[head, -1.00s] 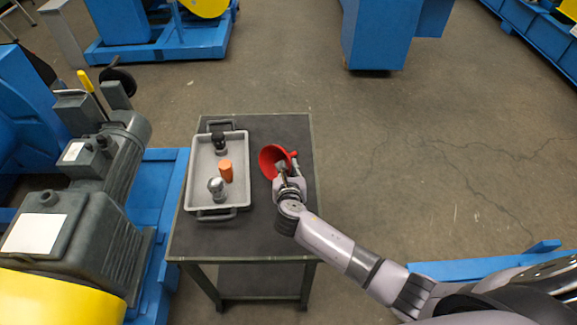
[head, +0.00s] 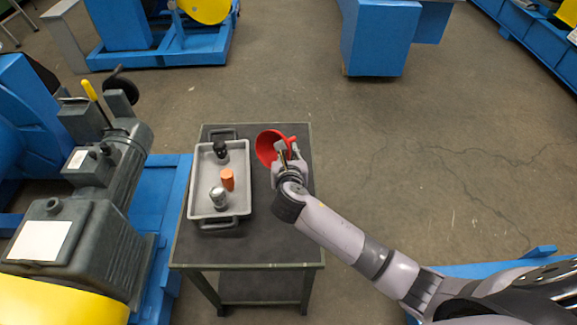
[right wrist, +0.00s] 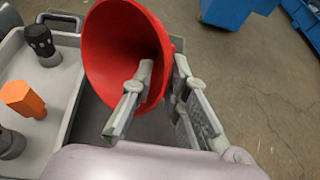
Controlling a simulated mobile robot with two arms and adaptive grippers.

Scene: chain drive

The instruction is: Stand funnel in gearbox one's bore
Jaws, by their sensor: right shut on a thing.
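The red funnel (head: 267,146) is in my right gripper (head: 287,153), above the right side of the cart. In the right wrist view the funnel (right wrist: 108,50) is tilted with its wide mouth showing. One finger lies inside the mouth and the other outside, so the gripper (right wrist: 163,72) is shut on the funnel's wall. My left gripper is out of view.
A yellow-handled lever (head: 90,90) stands up behind the housing. The floor right of the cart is clear.

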